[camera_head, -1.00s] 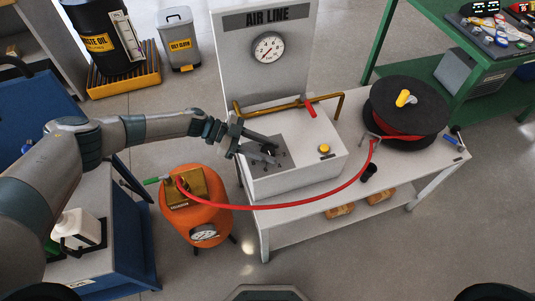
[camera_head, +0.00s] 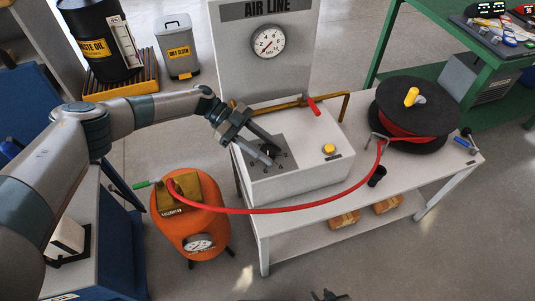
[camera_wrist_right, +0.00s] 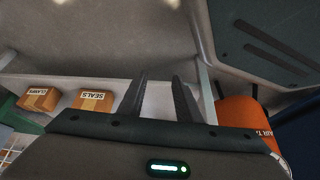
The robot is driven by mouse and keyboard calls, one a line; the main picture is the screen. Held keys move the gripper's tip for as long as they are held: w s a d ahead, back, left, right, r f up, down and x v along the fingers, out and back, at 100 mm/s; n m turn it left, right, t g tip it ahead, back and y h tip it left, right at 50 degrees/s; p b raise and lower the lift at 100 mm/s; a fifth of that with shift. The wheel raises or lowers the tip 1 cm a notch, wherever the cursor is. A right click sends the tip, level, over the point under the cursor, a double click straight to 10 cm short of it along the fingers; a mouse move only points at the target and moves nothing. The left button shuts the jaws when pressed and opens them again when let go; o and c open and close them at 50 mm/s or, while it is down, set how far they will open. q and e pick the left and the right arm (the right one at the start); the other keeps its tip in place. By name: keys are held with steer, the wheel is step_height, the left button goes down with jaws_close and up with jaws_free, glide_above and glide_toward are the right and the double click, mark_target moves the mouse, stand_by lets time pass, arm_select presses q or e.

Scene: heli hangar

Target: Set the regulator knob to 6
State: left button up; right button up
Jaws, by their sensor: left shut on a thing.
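The regulator panel (camera_head: 258,142) is a dark grey plate on the white box (camera_head: 300,178) of the air line stand. Small white marks ring the knob there; I cannot read its setting. The grey knob (camera_head: 268,159) is mostly hidden by my left gripper (camera_head: 270,153), which reaches down from the upper left, shut on the knob. The round gauge (camera_head: 269,42) above has a red needle. My right gripper (camera_wrist_right: 158,100) is open and empty in the right wrist view, its two dark fingers apart; its tip shows at the head view's bottom edge (camera_head: 328,295).
A red hose (camera_head: 290,210) runs from the orange tank (camera_head: 190,233) to the hose reel (camera_head: 410,110). A brass pipe with a red lever (camera_head: 314,106) crosses behind the box. A yellow button (camera_head: 328,149) sits on the box top. Cartons (camera_wrist_right: 92,99) lie on the lower shelf.

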arm_select(q)
steer(key=shift+d+f+m+g+y+b, duration=0.15)
steer(key=shift+m+g+y+b, duration=0.35)
steer(key=shift+b, duration=0.55)
steer(key=shift+g+b, duration=0.3)
steer(key=shift+b, duration=0.05)
arm_select(e)
steer(key=s+d+g, duration=0.1)
steer(key=s+d+f+g, duration=0.1)
steer(key=s+d+f, duration=0.1)
steer(key=shift+s+d+g+h, duration=0.3)
steer(key=shift+g+h, duration=0.1)
steer(key=shift+r, duration=0.1)
arm_select(q)
steer(key=o, duration=1)
steer(key=shift+o, duration=0.2)
